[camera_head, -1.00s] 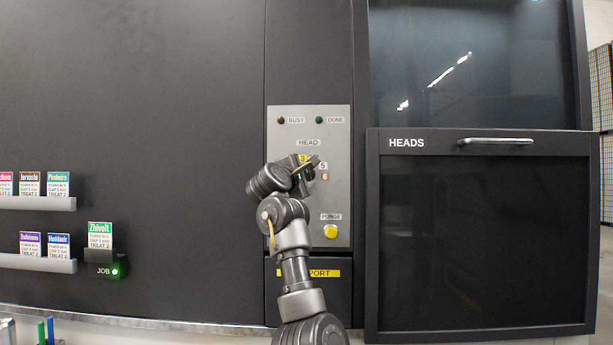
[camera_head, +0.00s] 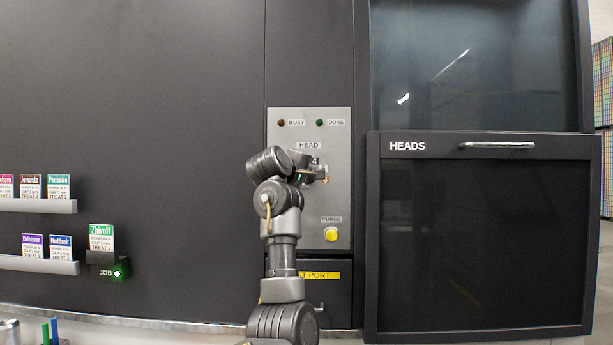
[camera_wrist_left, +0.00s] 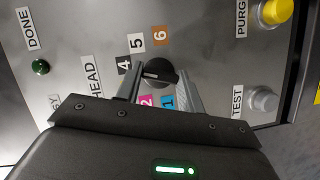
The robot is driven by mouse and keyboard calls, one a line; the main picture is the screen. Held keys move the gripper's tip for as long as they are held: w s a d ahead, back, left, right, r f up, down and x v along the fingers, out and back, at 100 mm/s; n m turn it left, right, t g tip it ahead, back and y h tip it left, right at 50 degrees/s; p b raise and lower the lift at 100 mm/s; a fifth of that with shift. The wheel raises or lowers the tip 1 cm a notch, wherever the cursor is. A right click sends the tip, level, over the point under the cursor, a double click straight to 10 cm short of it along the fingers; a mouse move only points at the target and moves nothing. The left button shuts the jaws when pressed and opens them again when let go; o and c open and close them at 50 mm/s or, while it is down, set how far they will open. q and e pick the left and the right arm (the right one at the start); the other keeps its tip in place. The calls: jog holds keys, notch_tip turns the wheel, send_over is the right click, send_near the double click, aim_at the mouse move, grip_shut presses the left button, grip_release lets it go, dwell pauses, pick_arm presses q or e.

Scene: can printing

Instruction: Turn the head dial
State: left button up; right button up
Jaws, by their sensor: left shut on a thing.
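The head dial (camera_wrist_left: 158,72) is a round black knob on the grey control panel (camera_head: 338,215), ringed by coloured number labels. In the left wrist view the labels 4, 5, 6, 2 and 1 show around it. My left gripper (camera_wrist_left: 160,82) has its two fingers on either side of the knob and is shut on it. In the head view my left gripper (camera_head: 318,174) is at the panel below the HEAD label (camera_head: 309,145), and my wrist hides most of the dial. My right gripper is in neither view.
A yellow PURGE button (camera_head: 331,235) sits below the dial. A grey TEST button (camera_wrist_left: 264,101) shows in the wrist view. BUSY (camera_head: 281,123) and DONE (camera_head: 319,123) lamps are above, unlit. The HEADS door (camera_head: 485,240) stands to the right, job cards (camera_head: 59,247) to the left.

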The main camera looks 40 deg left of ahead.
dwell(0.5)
pick_arm(q)
jog(key=o, duration=1)
jog(key=shift+w, duration=0.1)
jog(key=shift+s+d+b, duration=0.15)
jog(key=shift+s+b, duration=0.15)
jog(key=shift+s, duration=0.25)
jog(key=b+v, duration=0.3)
jog(key=v, duration=0.6)
jog(key=shift+s+r, duration=0.15)
jog(key=shift+s, duration=0.2)
jog(key=shift+d, duration=0.1)
